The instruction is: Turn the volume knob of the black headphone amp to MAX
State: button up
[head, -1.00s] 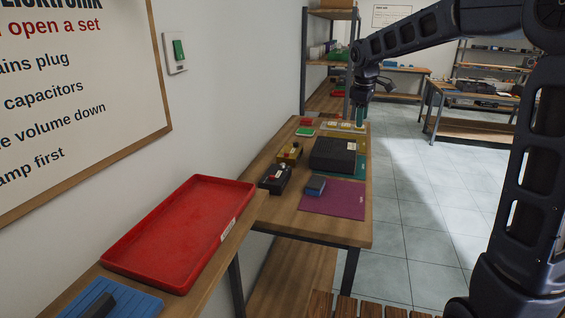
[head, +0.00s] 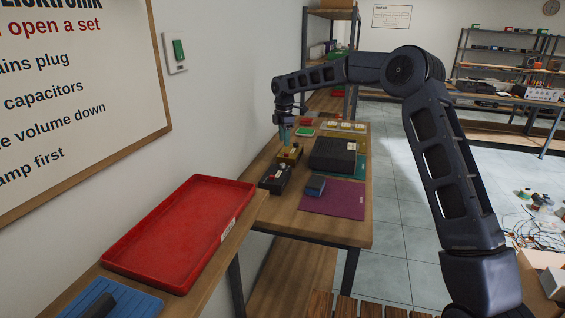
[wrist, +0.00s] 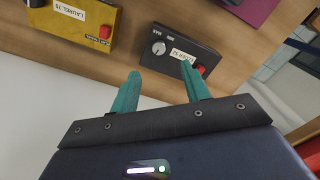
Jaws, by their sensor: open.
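The black headphone amp (head: 275,179) is a small black box near the left edge of the wooden bench. In the wrist view the amp (wrist: 192,45) shows a grey round volume knob (wrist: 158,48), a white label and a red button. Small markings sit beside the knob; its setting is too small to read. My gripper (head: 284,136) points down near the yellow box, behind the amp in the head view. In the wrist view the teal fingers of my gripper (wrist: 163,71) are apart and empty, with the knob just beyond the gap between their tips.
A yellow box (head: 290,153) with a label stands beside the amp; it also shows in the wrist view (wrist: 75,25). A larger black box (head: 333,154) and a blue-grey block (head: 315,186) on a purple mat (head: 335,203) are to the right. A red tray (head: 180,232) is nearer.

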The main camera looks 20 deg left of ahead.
aim_at(283, 164)
jog(key=f, duration=1.1)
jog(key=shift+a+f, duration=0.15)
jog(key=shift+a, duration=0.2)
jog(key=c, duration=1)
